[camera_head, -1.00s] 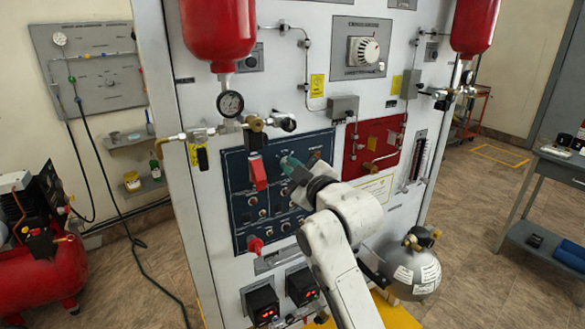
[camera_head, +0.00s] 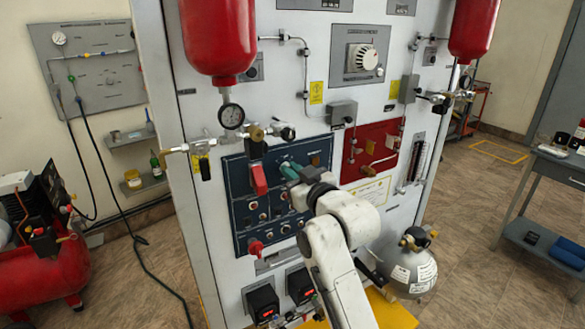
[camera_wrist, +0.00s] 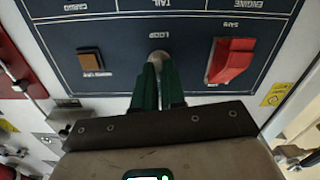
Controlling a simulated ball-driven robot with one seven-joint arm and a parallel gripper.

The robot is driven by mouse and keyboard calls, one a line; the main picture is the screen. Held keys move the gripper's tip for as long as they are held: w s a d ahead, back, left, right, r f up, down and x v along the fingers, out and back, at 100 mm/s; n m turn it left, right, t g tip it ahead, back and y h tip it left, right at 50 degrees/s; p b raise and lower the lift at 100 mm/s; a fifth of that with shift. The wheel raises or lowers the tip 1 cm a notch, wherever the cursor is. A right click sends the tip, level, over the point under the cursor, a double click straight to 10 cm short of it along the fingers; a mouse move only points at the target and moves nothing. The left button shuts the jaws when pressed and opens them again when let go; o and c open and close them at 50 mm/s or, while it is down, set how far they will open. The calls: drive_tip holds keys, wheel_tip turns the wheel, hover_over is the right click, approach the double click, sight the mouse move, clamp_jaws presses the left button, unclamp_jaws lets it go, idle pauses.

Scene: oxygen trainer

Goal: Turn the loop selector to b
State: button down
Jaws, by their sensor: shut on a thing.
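The loop selector (camera_wrist: 157,57) is a small pale knob on the dark blue panel (camera_wrist: 196,28), under the upside-down word LOOP in the wrist view. My gripper (camera_wrist: 157,68) has its green fingertips at the knob, one on each side, closed on it. In the head view my gripper (camera_head: 287,169) reaches the upper part of the blue panel (camera_head: 236,222). There the fingers and wrist hide the selector. The knob's pointer and its position letters cannot be read in either view.
A red guarded switch (camera_wrist: 231,62) is right of the selector in the wrist view, and an amber square button (camera_wrist: 91,62) is left. In the head view, the gauge (camera_head: 231,116) and valve pipework jut out above the panel. A red panel (camera_head: 369,150) lies to its right.

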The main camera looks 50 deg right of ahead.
drive_tip(key=m+p, duration=0.3)
drive_tip(key=m, duration=0.7)
drive_tip(key=shift+d+f+m+p, duration=0.1)
drive_tip(key=shift+d+m+p, duration=0.05)
drive_tip(key=shift+m+p, duration=0.2)
drive_tip(key=shift+m, duration=0.25)
drive_tip(key=c, duration=1.2)
unclamp_jaws()
drive_tip(key=shift+s, duration=0.15)
drive_tip(key=b+v, duration=0.2)
drive_tip(key=v, duration=0.8)
drive_tip(key=shift+s, duration=0.35)
